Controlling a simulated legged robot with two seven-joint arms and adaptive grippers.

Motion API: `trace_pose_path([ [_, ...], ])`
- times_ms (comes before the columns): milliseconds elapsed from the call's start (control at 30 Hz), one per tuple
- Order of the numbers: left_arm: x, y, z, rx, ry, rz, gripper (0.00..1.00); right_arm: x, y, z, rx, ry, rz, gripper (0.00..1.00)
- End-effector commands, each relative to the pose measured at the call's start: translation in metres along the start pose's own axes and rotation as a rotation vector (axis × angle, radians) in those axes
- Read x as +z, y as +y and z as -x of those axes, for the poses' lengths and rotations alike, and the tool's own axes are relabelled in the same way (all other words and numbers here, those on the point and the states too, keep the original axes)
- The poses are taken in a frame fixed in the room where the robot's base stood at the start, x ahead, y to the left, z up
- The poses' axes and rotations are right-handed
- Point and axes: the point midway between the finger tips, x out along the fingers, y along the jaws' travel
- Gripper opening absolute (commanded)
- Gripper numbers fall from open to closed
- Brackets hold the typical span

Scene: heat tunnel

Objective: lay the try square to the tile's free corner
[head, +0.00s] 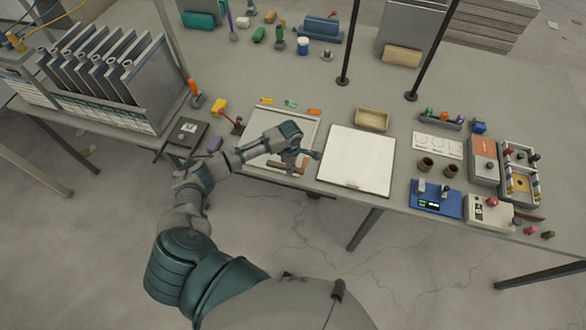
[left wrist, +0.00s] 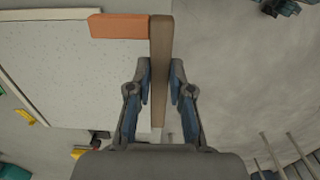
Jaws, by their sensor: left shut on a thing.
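My left gripper (head: 296,157) is at the front edge of the pale tile (head: 262,152) in the left panel area. In the left wrist view its fingers (left wrist: 161,85) are shut on a brown bar, which I take to be the try square (left wrist: 160,50). The bar lies along the right edge of the speckled tile (left wrist: 70,85). An orange-brown block (left wrist: 118,26) stands at right angles to the bar at its far end; I cannot tell whether they are joined. The gripper partly hides the square in the head view. My right gripper is not in view.
A white board (head: 357,158) lies to the right, with a tan tray (head: 371,119) behind it. A blue device (head: 435,198) sits further right. A rack of grey panels (head: 120,70) stands at the left. The table's front edge is close to the gripper.

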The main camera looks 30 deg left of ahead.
Motion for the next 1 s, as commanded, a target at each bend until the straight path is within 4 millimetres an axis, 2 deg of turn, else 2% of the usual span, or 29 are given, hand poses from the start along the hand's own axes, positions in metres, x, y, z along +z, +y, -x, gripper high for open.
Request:
trace_pose_path([
  [167,0.000,0.000,0.001,-0.001,0.000,0.001,0.00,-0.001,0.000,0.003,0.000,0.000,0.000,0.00],
  [367,0.001,-0.001,0.003,-0.004,0.000,0.001,0.00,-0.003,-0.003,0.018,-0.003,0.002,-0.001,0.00],
  [700,0.001,-0.002,-0.041,-0.005,0.000,0.001,0.00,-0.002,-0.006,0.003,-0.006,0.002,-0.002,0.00],
  [1000,0.000,-0.002,-0.063,-0.004,0.000,0.000,0.00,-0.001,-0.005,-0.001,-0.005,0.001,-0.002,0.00],
])
